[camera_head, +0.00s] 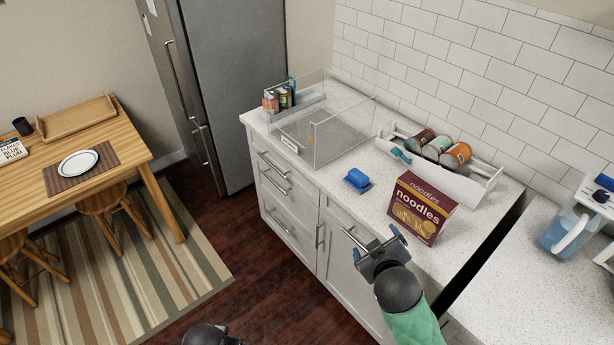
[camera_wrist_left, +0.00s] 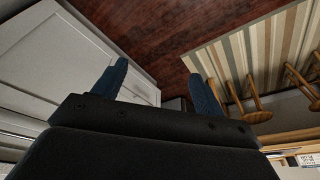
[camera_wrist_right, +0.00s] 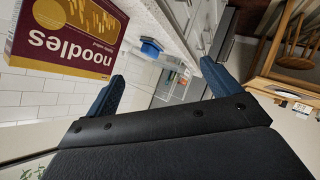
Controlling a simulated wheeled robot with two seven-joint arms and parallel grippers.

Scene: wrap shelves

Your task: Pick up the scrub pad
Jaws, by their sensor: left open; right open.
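The scrub pad (camera_head: 357,179) is a small blue block lying on the white speckled counter (camera_head: 335,200), near its front edge. My right gripper (camera_head: 376,243) is open and empty, near the counter's front edge, in front of the noodles box and nearer the camera than the pad. My left gripper (camera_wrist_left: 158,84) is open and empty in its wrist view, with floor and cabinet fronts beyond it. Only a dark part of my left arm shows at the head view's bottom edge.
A maroon noodles box (camera_head: 420,208) stands right of the pad. A white rack (camera_head: 440,172) with cans lies behind. A clear bin (camera_head: 335,140) stands to the left, and a blue pitcher (camera_head: 568,228) at far right. A dark gap (camera_head: 490,255) splits the counter.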

